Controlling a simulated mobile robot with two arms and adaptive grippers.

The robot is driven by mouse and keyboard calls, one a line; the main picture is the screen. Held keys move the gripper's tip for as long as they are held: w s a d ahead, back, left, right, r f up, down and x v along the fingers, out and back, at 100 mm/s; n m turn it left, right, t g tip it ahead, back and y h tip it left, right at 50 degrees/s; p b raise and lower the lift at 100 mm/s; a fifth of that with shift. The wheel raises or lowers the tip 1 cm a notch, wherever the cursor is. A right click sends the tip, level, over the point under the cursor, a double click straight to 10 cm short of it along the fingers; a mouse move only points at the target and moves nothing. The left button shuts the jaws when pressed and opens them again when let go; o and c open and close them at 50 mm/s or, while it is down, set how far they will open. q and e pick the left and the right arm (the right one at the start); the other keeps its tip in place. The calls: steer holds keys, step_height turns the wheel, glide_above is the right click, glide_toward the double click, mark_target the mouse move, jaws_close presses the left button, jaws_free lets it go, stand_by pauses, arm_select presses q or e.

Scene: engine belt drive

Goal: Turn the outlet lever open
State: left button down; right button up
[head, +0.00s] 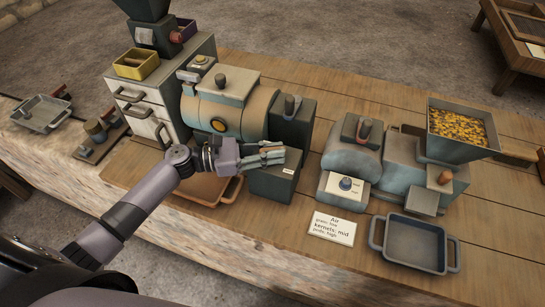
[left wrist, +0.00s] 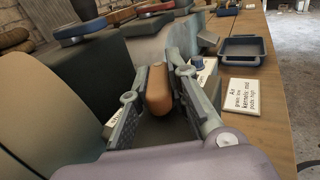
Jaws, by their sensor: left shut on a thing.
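My left gripper (head: 264,157) reaches in from the left in the head view, in front of the dark box (head: 274,187) at the right end of the drum machine (head: 232,108). In the left wrist view, the two fingers of my left gripper (left wrist: 158,88) stand on either side of a rounded orange-brown handle (left wrist: 158,91) and are shut on it. It looks like the outlet lever. The handle's base is hidden by the fingers, and in the head view the gripper covers the handle. My right gripper is not in view.
An orange-brown tray (head: 209,190) lies below my left arm. To the right are a grey blower-like machine (head: 350,160), a hopper of yellow kernels (head: 460,148), a blue-grey tray (head: 413,243) and a white card (head: 332,227). Bare bench lies around the card.

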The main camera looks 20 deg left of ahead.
arm_select(q)
steer(key=m+g+h+b, duration=0.1)
steer(key=m+g+b, duration=0.1)
steer(key=g, duration=0.2)
steer(key=shift+w+m+b, duration=0.15)
steer(key=shift+m+b, duration=0.15)
steer(key=shift+m, duration=0.1)
steer(key=shift+r+m+g+h+b, duration=0.1)
steer(key=shift+m+g+h+b, duration=0.35)
steer(key=shift+m+g, duration=0.4)
steer(key=shift+g, duration=0.25)
steer(key=shift+r, duration=0.1)
steer(key=c, duration=1.5)
jaws_free()
